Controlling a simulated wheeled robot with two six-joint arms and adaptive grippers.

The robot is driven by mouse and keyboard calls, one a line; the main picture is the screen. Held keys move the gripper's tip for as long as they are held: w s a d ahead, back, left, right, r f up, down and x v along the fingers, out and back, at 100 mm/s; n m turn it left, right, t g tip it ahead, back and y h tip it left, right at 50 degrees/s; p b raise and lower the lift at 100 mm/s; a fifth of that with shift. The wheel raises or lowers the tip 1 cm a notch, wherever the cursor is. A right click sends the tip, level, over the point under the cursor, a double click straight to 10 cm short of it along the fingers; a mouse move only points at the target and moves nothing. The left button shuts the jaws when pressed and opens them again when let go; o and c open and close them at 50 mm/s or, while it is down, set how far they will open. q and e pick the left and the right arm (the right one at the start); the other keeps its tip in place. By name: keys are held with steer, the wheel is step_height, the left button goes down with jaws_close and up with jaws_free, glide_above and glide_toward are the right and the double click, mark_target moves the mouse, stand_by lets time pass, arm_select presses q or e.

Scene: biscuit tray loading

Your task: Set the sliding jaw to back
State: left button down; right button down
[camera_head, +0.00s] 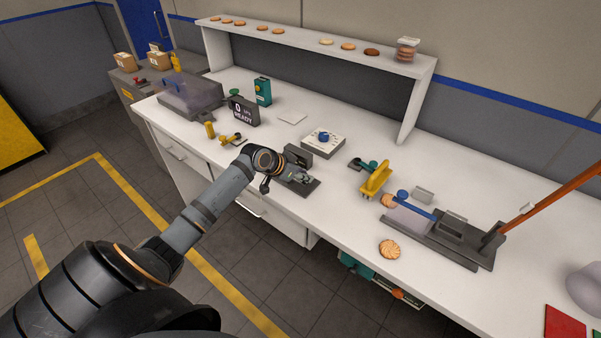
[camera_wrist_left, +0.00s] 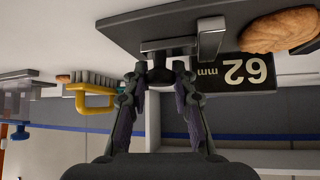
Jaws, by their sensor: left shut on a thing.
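A measuring gauge with a dark base plate (camera_head: 306,187) stands on the white worktop, partly hidden by my left arm. A biscuit (camera_wrist_left: 280,31) lies on the base, beyond the pale block.
A white dial box (camera_head: 323,140) stands behind the gauge. A yellow-handled brush (camera_head: 375,181) and a long grey fixture (camera_head: 440,236) are to the right. A biscuit (camera_head: 389,249) lies near the front edge. A shelf (camera_head: 300,38) with biscuits runs along the back.

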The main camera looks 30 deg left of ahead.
arm_select(q)
steer(key=c, duration=1.4)
jaws_free()
steer(key=shift+d, duration=0.15)
steer(key=o, duration=0.3)
steer(key=shift+d, duration=0.15)
steer(key=shift+o, duration=0.2)
steer(key=shift+s+a+r, duration=0.2)
steer(key=shift+a, duration=0.05)
steer(key=v, duration=0.6)
steer(key=shift+s+r, duration=0.1)
steer(key=shift+s, duration=0.05)
steer(key=shift+s+r, duration=0.15)
steer(key=shift+r, duration=0.1)
